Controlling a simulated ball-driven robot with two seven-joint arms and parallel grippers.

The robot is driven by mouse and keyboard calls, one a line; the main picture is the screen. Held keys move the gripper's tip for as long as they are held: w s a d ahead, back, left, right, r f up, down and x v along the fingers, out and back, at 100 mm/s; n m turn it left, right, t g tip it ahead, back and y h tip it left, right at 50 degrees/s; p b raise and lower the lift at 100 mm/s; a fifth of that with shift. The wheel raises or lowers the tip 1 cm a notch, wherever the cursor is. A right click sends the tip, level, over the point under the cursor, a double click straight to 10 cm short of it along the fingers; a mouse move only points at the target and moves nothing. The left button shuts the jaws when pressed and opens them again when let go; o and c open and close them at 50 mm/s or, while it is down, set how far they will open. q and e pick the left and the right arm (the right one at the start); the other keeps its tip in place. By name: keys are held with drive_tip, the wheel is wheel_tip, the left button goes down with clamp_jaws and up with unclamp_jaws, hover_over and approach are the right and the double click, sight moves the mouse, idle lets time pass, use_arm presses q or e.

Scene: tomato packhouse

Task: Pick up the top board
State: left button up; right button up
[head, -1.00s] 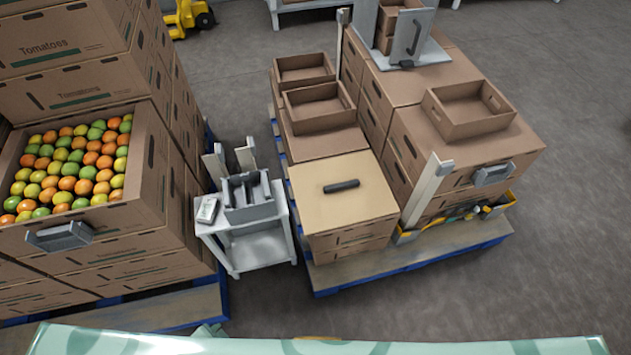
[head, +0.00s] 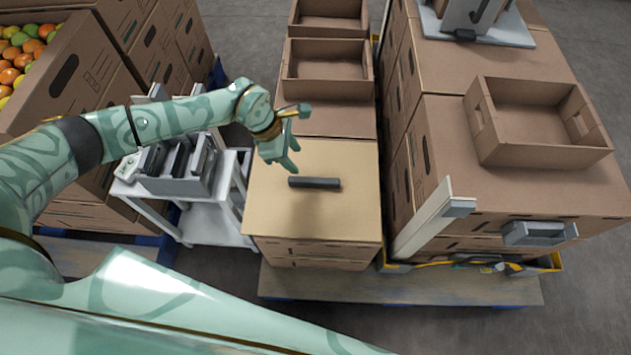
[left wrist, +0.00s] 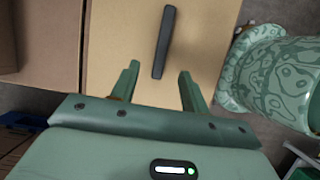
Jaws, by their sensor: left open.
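The top board (head: 340,215) is a flat tan sheet lying on a stack of cardboard boxes in the middle of the head view. A dark bar handle (head: 314,183) sits on its top, near the middle. My left gripper (head: 291,158) is open and empty above the board, just behind and left of the handle in the head view. In the left wrist view the two green fingers (left wrist: 158,84) are apart, and the handle (left wrist: 163,42) lies ahead of them, roughly in line with the gap. The board (left wrist: 205,40) fills the middle of that view. My right gripper is not seen.
Open empty cartons (head: 327,68) stand behind the board. A taller box stack (head: 445,150) with an open carton (head: 540,120) stands close on the right. A grey cart (head: 205,215) stands on the left, beside a fruit crate (head: 60,85). A wooden pallet (head: 400,285) lies below.

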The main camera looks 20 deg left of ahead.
use_arm(q)
drive_tip(key=b, duration=0.2)
hover_over(313, 180)
drive_tip(key=a, duration=0.2)
drive_tip(key=f, duration=0.6)
drive_tip(key=shift+s+a, duration=0.1)
drive_tip(key=shift+a, duration=0.1)
drive_tip(key=b+x, duration=0.1)
drive_tip(key=x, duration=0.1)
drive_tip(key=b+x, duration=0.2)
drive_tip(key=shift+s+d+f, duration=0.2)
drive_tip(key=shift+f, duration=0.2)
drive_tip(key=shift+d+f, duration=0.15)
drive_tip(key=shift+f, duration=0.05)
drive_tip(key=shift+w+r, duration=0.1)
drive_tip(key=shift+r, duration=0.05)
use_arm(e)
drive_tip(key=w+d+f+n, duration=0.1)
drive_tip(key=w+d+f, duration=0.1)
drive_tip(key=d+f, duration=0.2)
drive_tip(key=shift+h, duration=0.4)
use_arm(q)
clamp_jaws()
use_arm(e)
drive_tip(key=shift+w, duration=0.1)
